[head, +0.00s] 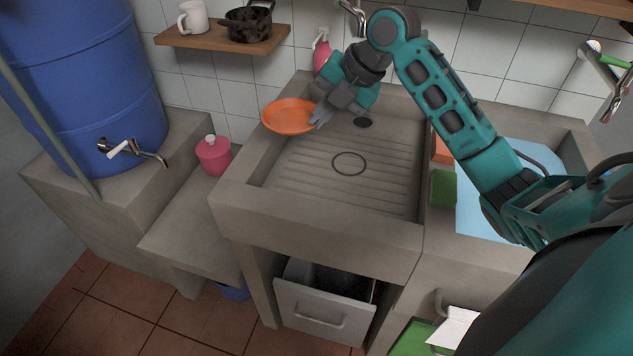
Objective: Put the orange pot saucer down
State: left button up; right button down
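The orange pot saucer (288,117) is a shallow round dish at the back left corner of the concrete sink (330,200). It looks roughly level, over the sink's left rim. My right gripper (320,118) reaches in from the right and meets the saucer's right edge, with its fingers closed around that edge. I cannot tell whether the saucer touches the rim beneath it. My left gripper is not in view.
A blue barrel (85,80) with a tap stands at the left. A pink container (213,156) sits on the lower ledge (190,225). A green sponge (443,188) lies right of the sink. A wooden shelf (200,40) holds a mug and a dark pot. The ribbed basin is clear.

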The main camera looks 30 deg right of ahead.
aim_at(312, 192)
notch_tip(312, 192, down, 18)
jog(key=shift+f+b, duration=0.15)
jog(key=shift+b, duration=0.9)
jog(key=c, duration=1.8)
grip_release()
jog(key=shift+f, duration=0.15)
jog(key=shift+o, duration=0.7)
jog(key=shift+r, duration=0.3)
jog(key=p+v, duration=0.1)
jog(key=v, duration=1)
jog(key=shift+s+r, duration=0.2)
jog(key=shift+r, duration=0.15)
jog(key=shift+d, duration=0.15)
